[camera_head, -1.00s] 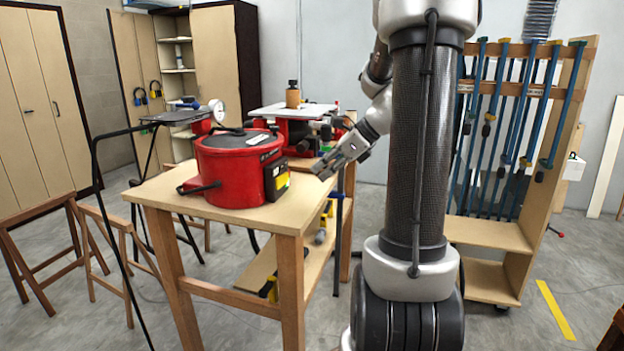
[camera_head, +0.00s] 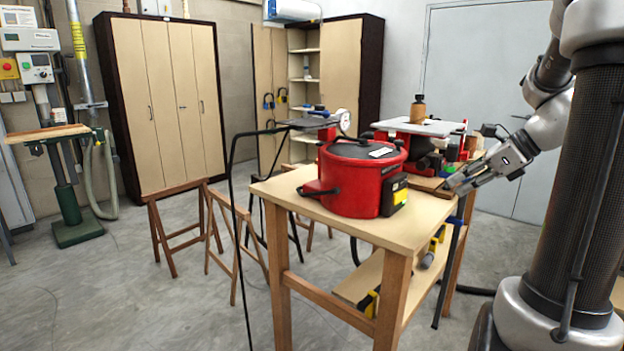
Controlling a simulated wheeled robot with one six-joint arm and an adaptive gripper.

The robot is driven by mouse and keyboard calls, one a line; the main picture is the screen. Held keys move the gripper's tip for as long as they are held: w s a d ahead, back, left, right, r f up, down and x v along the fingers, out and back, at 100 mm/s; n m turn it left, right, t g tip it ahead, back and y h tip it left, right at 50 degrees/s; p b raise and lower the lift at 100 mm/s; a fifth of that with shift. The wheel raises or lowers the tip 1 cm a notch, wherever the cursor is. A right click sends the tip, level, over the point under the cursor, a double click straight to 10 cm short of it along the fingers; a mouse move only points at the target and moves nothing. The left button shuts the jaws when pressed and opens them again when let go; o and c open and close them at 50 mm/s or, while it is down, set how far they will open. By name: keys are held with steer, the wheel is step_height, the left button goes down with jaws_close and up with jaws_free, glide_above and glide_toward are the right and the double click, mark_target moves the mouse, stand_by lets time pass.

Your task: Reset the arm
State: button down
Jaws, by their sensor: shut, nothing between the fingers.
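My gripper (camera_head: 452,188) is at the right of the head view, at the end of my arm. It points left and slightly down, near the right edge of the wooden workbench (camera_head: 413,228). It is shut and holds nothing. A red round pot-like machine (camera_head: 352,183) with a dark lid and a yellow label stands on the bench, to the left of my gripper and apart from it. My upper arm stands along the right edge of the picture.
A red machine with a pale top (camera_head: 415,127) and a brown bottle (camera_head: 417,109) stands behind the pot. Wooden trestles (camera_head: 180,235) and a black stand (camera_head: 236,200) are left of the bench. Cabinets (camera_head: 165,100) line the back. The floor at front left is clear.

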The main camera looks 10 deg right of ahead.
steer(key=s+a+f+n+g+h, duration=0.1)
steer(key=s+f+n+g+h, duration=0.25)
steer(key=s+n, duration=0.9)
steer(key=s+a+r+n+h, duration=0.1)
steer(key=s+a+n, duration=0.1)
steer(key=a+n, duration=0.2)
steer(key=s+a+r+n+t+h, duration=0.1)
steer(key=a+n, duration=0.4)
steer(key=n, duration=0.5)
steer(key=shift+s+a+r+n+h, duration=0.35)
steer(key=shift+s+r, duration=0.3)
steer(key=shift+s, duration=0.35)
